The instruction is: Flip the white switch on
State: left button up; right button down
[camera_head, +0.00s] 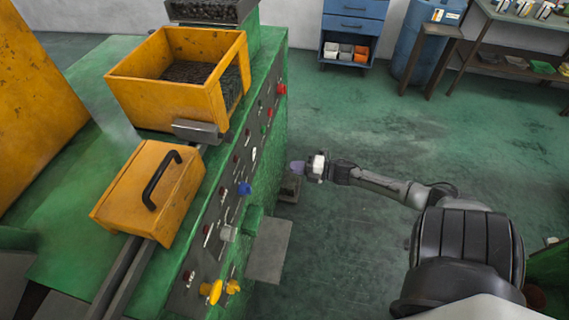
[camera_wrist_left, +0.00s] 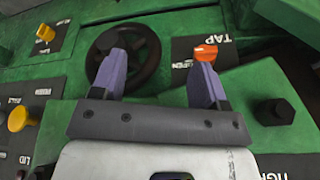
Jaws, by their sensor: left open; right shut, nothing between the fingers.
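The green machine's side control panel (camera_head: 236,185) runs along the middle of the head view. A small white piece (camera_head: 254,154) shows on it, and a pale grey-white block (camera_head: 228,233) sits lower down. I cannot tell which is the white switch or its position. My right gripper (camera_head: 297,168), with purple fingers, is shut and empty, apart from the panel on its right side. My left gripper (camera_wrist_left: 157,62) shows only in the left wrist view. It is open and empty, over a green surface with a dark handwheel (camera_wrist_left: 140,52) and an orange knob (camera_wrist_left: 206,53).
A blue knob (camera_head: 244,188), yellow knobs (camera_head: 212,291) and a red knob (camera_head: 282,89) stick out of the panel. Yellow boxes (camera_head: 150,190) stand on the machine. A blue cabinet (camera_head: 352,28) is at the back. The floor (camera_head: 400,130) right of the machine is largely open.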

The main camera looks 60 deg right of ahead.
jog(key=shift+v, duration=0.75)
jog(key=shift+f, duration=0.15)
